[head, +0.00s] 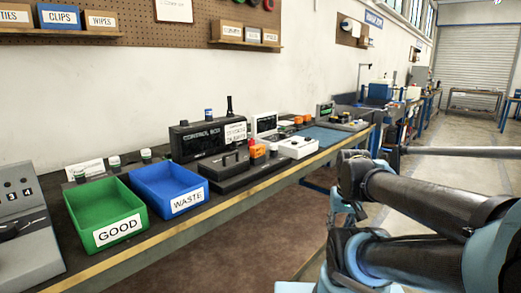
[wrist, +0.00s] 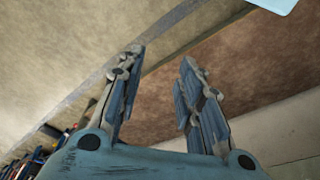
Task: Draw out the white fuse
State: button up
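I cannot make out a white fuse in either view. In the head view a black control box (head: 196,141) stands on the bench against the wall. A low dark unit with a handle (head: 232,162) sits in front of it, with small orange parts (head: 257,151) at its right end. My gripper (wrist: 161,56) shows in the wrist view with its two fingers apart and nothing between them. The gripper is out of sight in the head view, where only my arm links show at the right.
A green GOOD bin (head: 104,213) and a blue WASTE bin (head: 168,187) stand at the bench's front left. A grey panel (head: 24,231) is at the far left. A white box (head: 298,147) and a blue mat (head: 318,135) lie farther right. Open floor (head: 455,150) lies beyond my arm.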

jog(key=shift+w, duration=0.1)
jog(key=shift+o, duration=1.8)
jog(key=shift+a+r, duration=0.2)
jog(key=shift+r, duration=0.85)
jog(key=w+a+r+n+g, duration=0.1)
jog(key=w+a+r+n, duration=0.15)
jog(key=w+r, duration=0.45)
jog(key=w+a+r+n, duration=0.2)
jog(key=w+a+r, duration=0.2)
jog(key=w+r, duration=0.35)
jog(key=w+a+r+n, duration=0.2)
jog(key=w+a+r, duration=0.1)
jog(key=w+a, duration=0.2)
jog(key=w+a+r+n, duration=0.1)
jog(key=w+a+r, duration=0.2)
jog(key=w+a, duration=0.2)
jog(key=w+a+r+n+g, duration=0.1)
jog(key=w+a+r+n, duration=0.1)
jog(key=w+a+r, duration=0.2)
jog(key=shift+w+a+n, duration=0.2)
jog(key=shift+w+a, duration=0.15)
jog(key=shift+w, duration=0.2)
jog(key=shift+w+a+n, duration=0.15)
jog(key=shift+w+a, duration=0.15)
jog(key=shift+w, duration=0.25)
